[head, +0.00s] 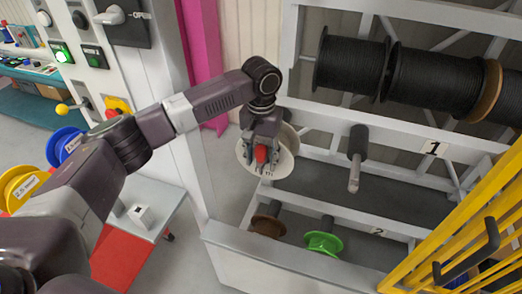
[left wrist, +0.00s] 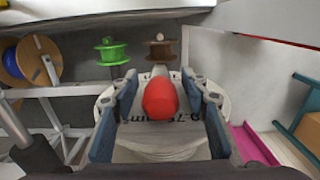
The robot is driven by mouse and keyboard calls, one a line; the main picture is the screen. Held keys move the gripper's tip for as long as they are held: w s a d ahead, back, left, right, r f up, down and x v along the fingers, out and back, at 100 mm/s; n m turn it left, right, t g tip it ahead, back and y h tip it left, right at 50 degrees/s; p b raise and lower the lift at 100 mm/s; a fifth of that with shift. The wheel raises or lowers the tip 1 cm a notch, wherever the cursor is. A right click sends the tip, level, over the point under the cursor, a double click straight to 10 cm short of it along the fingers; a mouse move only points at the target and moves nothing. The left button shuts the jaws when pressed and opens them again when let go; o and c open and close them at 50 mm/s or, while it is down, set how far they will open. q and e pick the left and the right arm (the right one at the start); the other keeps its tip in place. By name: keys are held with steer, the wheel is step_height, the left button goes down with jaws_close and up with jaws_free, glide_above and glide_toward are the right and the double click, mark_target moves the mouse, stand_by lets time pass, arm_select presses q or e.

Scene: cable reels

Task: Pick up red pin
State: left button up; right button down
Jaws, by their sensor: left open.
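The red pin (head: 261,153) stands at the middle of a pale reel flange (head: 283,166). In the left wrist view the red pin (left wrist: 160,98) is a rounded red knob in the middle, with the pale flange (left wrist: 160,147) and its partly hidden print behind it. My left gripper (head: 262,166) is at the pin, in front of the reel. Its fingers are open, one on each side of the pin in the left wrist view (left wrist: 160,84), with gaps visible between fingers and pin. The lower part of the pin is hidden. My right gripper is not in view.
A grey rack holds black cable reels (head: 351,64), with a bare spindle (head: 354,172) right of my gripper. A green reel (head: 323,240) and a brown reel (head: 267,222) sit lower. A white post (head: 168,80) with controls stands left, yellow bars (head: 455,200) right.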

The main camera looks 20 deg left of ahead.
arm_select(q)
steer(key=shift+f, duration=1.25)
jaws_close()
steer(key=shift+r, duration=0.1)
